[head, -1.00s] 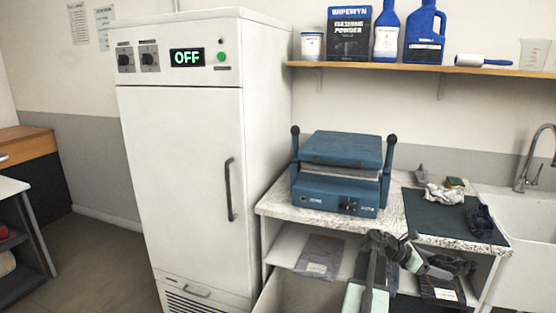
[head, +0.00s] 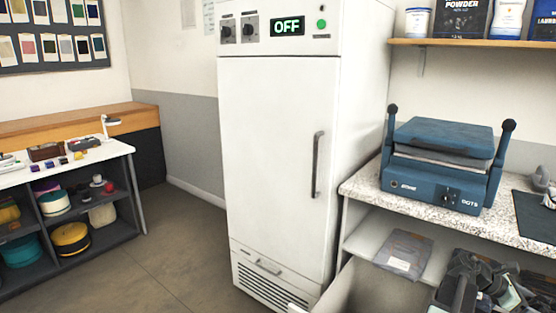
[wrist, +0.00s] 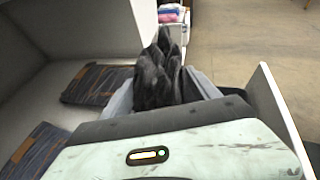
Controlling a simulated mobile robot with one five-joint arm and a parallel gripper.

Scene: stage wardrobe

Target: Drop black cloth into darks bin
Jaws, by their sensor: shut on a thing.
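My gripper (wrist: 162,88) is shut on a crumpled black cloth (wrist: 157,72), which bunches up between the grey fingers in the wrist view. In the head view my arm is at the lower right edge, in front of the shelf under the counter; dark shapes there overlap, and I cannot tell cloth from gripper. I cannot make out a darks bin for certain in either view.
A tall white cabinet (head: 270,150) reading OFF stands at the centre. A blue press (head: 440,165) sits on the speckled counter (head: 365,190). Below are a packet (head: 403,255) and a pale panel (head: 375,290). A shelf unit (head: 85,210) stands left, with open floor (head: 165,250) between.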

